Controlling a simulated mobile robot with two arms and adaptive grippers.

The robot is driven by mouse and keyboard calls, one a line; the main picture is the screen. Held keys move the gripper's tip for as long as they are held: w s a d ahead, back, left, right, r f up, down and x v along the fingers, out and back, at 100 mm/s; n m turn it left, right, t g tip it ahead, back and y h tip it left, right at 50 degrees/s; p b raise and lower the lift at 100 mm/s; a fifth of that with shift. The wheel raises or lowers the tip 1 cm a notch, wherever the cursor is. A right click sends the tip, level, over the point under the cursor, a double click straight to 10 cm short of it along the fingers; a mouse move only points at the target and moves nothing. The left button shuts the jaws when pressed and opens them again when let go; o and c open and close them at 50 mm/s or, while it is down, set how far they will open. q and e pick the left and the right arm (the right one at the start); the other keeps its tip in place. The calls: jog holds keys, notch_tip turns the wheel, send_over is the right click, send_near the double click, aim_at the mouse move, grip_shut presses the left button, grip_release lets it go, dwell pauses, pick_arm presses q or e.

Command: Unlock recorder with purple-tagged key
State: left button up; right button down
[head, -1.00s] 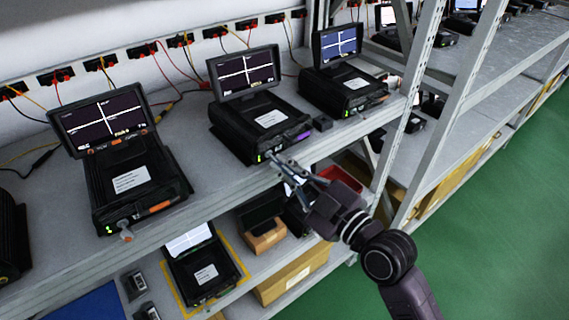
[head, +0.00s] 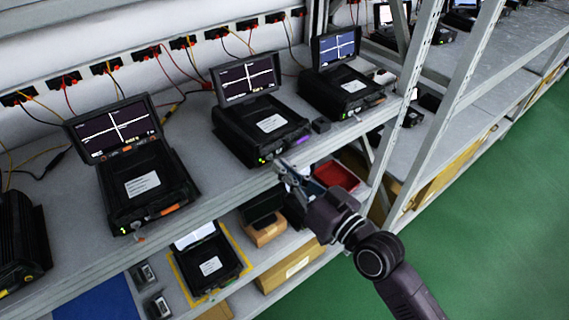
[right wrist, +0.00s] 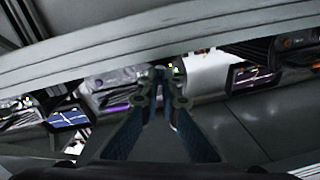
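The recorder with a purple strip (head: 259,128) stands mid-shelf, its screen raised and lit with a white cross. The purple strip (head: 299,138) is on its front right, with small lights at its front left. My right gripper (head: 279,167) is just in front of and below that front left corner, near the shelf edge; contact cannot be told. In the right wrist view its fingers (right wrist: 160,76) converge and look shut at the tips. Any key or purple tag between them cannot be made out. My left gripper is not in view.
An orange-marked recorder (head: 145,187) stands to the left, another recorder (head: 343,90) to the right. The lower shelf holds a red tray (head: 336,175) and a recorder (head: 207,263). A rack post (head: 408,105) stands right; the green floor is clear.

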jog(key=m+p, duration=0.2)
jog(key=m, duration=0.3)
jog(key=shift+m, duration=0.4)
jog(key=shift+f, duration=0.1)
dwell(0.3)
jog(key=c, duration=2.2)
grip_release()
jog(key=shift+s+d, duration=0.1)
jog(key=v, duration=1.1)
jog(key=shift+s+d, duration=0.25)
jog(key=shift+s, duration=0.1)
